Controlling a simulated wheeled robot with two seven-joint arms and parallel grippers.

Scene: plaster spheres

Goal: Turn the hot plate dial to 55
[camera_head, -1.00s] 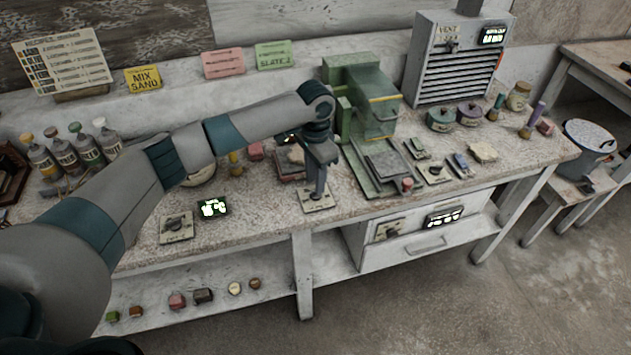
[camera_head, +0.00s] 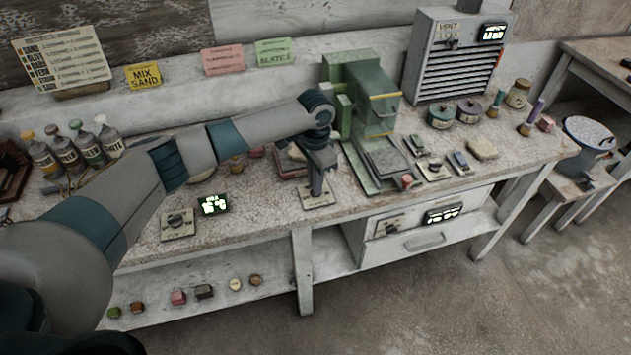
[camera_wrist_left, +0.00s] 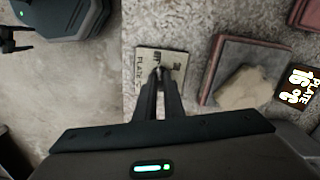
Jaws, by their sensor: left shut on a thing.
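The hot plate dial sits on a small pale square panel marked "PLATE" (camera_wrist_left: 146,64), near the bench's front edge. The same panel (camera_head: 318,199) shows in the head view. My left gripper (camera_wrist_left: 159,76) points down over it, shut on the dial knob, whose pointer is mostly hidden between the fingers. The hot plate (camera_wrist_left: 228,62), a reddish-edged slab with a pale lump (camera_wrist_left: 243,95) on it, lies just behind the panel. A lit display (camera_wrist_left: 297,85) marked "PLATE" lies beyond it, seemingly reading about 16. In the head view, my arm partly covers the slab.
Another dial panel (camera_head: 178,225) and lit display (camera_head: 213,204) lie to the left. A green press (camera_head: 362,95) stands to the right, behind its tray. Bottles (camera_head: 88,148) stand at the back left. A drawer (camera_head: 425,241) is below the benchtop.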

